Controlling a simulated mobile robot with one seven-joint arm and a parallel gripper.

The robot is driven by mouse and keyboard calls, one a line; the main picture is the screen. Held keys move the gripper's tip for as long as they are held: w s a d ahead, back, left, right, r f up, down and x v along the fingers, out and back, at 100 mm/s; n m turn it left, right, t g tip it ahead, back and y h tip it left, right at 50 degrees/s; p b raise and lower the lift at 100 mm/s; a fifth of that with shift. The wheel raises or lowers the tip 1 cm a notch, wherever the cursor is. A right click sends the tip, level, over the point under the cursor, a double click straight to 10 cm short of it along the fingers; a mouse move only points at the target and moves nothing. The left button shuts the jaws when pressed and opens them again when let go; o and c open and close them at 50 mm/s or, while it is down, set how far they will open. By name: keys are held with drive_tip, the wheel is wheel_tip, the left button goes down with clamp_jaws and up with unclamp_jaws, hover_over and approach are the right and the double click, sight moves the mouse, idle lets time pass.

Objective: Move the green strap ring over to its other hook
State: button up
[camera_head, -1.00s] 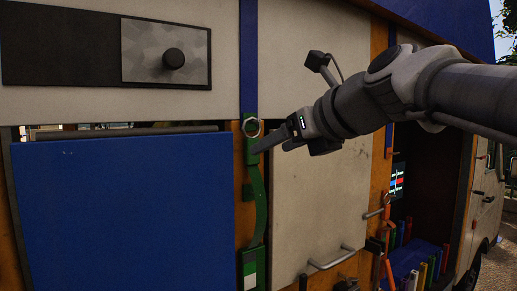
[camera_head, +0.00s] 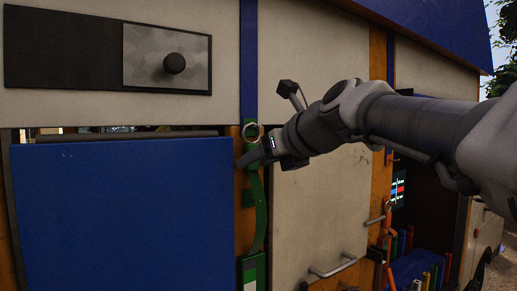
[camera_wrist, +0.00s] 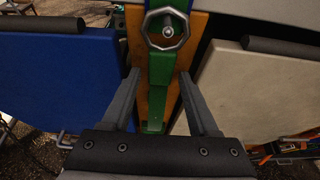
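The strap ring (camera_head: 252,131) is a grey metal ring at the top of the green strap (camera_head: 260,210), on the wooden post between the blue and cream panels. In the wrist view the ring (camera_wrist: 167,8) looks octagonal and surrounds a small peg (camera_wrist: 168,31). The strap (camera_wrist: 160,72) hangs below it. My gripper (camera_wrist: 159,74) is open, its two fingers on either side of the strap just below the ring. I see no clear contact. In the head view my gripper (camera_head: 245,160) covers part of the strap. I cannot make out the other hook.
A blue panel (camera_head: 120,220) stands left of the post and a cream door (camera_head: 315,215) with a bar handle (camera_head: 333,267) right of it. A black knob (camera_head: 174,63) sticks out at upper left. An open compartment with several coloured items is at lower right.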

clamp_jaws()
drive_tip(key=shift+r+p, duration=0.6)
drive_tip(key=shift+p, duration=0.15)
drive_tip(key=shift+s+d, duration=0.1)
drive_tip(key=shift+s, duration=0.05)
drive_tip(key=shift+s+d+r, duration=0.15)
drive_tip(key=shift+s+d, duration=0.45)
drive_tip(key=shift+s, duration=0.25)
drive_tip(key=shift+s+d+r, duration=0.15)
drive_tip(key=shift+s+d, duration=0.4)
drive_tip(key=shift+s, duration=0.3)
